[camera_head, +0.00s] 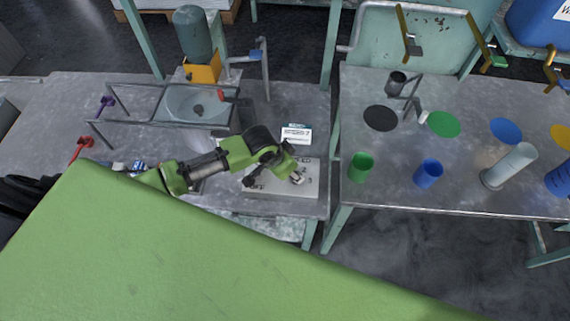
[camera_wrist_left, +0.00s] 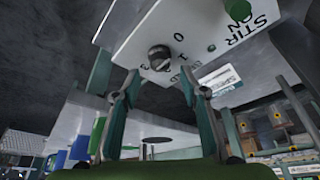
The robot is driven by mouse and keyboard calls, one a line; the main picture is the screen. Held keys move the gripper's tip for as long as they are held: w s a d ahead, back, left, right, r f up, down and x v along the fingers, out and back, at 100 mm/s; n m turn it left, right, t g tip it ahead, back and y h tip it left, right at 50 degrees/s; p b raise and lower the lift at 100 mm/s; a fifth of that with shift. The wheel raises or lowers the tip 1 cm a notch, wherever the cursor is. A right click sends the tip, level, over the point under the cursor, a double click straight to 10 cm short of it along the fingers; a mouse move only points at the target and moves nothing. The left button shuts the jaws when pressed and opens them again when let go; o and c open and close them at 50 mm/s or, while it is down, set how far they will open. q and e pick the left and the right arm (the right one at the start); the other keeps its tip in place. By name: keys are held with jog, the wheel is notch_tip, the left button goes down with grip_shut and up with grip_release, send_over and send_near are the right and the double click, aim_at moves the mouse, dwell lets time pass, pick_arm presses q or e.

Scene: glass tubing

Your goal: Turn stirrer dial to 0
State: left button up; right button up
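The stirrer panel (camera_head: 285,191) is a pale plate on the left bench, near its right front corner. In the left wrist view the white panel (camera_wrist_left: 205,30) shows "STIR", "ON" and numbers including 0, 1 and 3. The stirrer dial (camera_wrist_left: 160,56) is a dark and metallic round knob among these numbers; its exact setting is unclear. A green button (camera_wrist_left: 238,10) sits by "ON". My left gripper (camera_wrist_left: 165,90) is open, its two fingers spread apart, with the dial just beyond and between the tips. In the head view my left gripper (camera_head: 275,175) is over the panel. My right gripper is not visible.
A small white sign (camera_head: 296,133) stands behind the panel. A metal frame and round basin (camera_head: 190,104) are at the back left. The right table (camera_head: 400,195) holds green and blue cups and a clear cylinder (camera_head: 510,166). A gap separates the two tables.

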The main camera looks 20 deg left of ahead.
pick_arm(q)
jog(key=v, duration=0.7)
jog(key=shift+r, duration=0.25)
jog(key=shift+s, duration=0.1)
